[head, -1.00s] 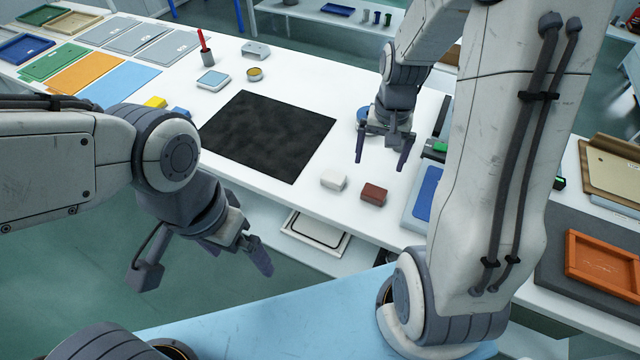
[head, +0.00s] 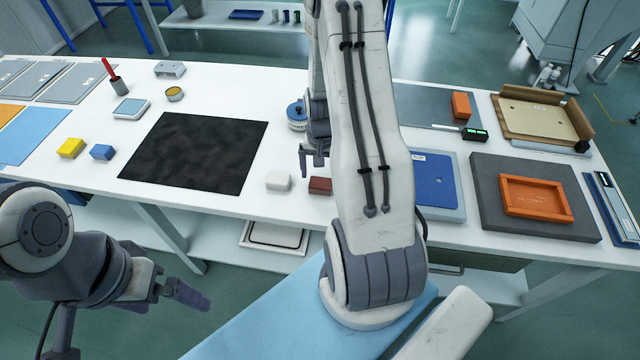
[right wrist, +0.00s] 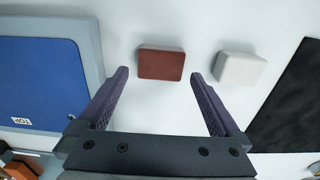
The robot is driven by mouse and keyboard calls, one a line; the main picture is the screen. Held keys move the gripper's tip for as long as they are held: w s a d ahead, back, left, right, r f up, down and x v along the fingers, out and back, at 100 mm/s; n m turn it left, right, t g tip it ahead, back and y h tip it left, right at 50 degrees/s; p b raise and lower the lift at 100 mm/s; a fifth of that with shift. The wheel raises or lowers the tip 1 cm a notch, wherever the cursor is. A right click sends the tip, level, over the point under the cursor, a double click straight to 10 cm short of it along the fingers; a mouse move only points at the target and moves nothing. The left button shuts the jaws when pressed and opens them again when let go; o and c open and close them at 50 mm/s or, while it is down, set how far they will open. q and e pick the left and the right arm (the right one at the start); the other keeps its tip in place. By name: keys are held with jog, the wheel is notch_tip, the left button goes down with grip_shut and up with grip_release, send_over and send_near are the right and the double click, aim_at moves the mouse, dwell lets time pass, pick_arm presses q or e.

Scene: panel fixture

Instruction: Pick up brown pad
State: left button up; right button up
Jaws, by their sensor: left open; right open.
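The brown pad (head: 320,186) is a small reddish-brown block lying on the white table, just right of a white block (head: 278,181). My right arm covers its right end in the head view. In the right wrist view the brown pad (right wrist: 161,62) is whole, ahead of and between the fingertips of my right gripper (right wrist: 160,76). That gripper is open and empty; in the head view it (head: 314,162) is partly hidden by my arm, close to the pad. My left gripper (head: 128,318) is open and empty, off the table's front edge at lower left.
A black mat (head: 195,152) lies left of the blocks. Right of my arm are a blue panel (head: 436,180) and an orange frame (head: 536,198) on a grey mat. A blue-topped round container (head: 297,115) stands behind the pad. Yellow (head: 71,148) and blue (head: 102,152) blocks lie left.

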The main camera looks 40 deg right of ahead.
jog(key=shift+f, duration=1.25)
jog(key=c, duration=1.2)
jog(key=shift+r, duration=0.1)
jog(key=shift+r, duration=0.4)
jog(key=r, duration=0.2)
jog(key=r+b, duration=0.1)
jog(key=shift+s+d+r, duration=0.3)
jog(key=shift+s+r, duration=0.05)
jog(key=shift+s, duration=0.05)
jog(key=s+d+r, duration=0.1)
jog(key=s+r, duration=0.1)
jog(key=s, duration=0.1)
jog(key=s+d+r, duration=0.2)
jog(key=s, duration=0.1)
jog(key=s+d+r+b, duration=0.1)
jog(key=s+r, duration=0.1)
jog(key=s, duration=0.1)
jog(key=shift+s+d+r, duration=0.2)
jog(key=shift+s+d, duration=0.05)
jog(key=shift+d, duration=0.15)
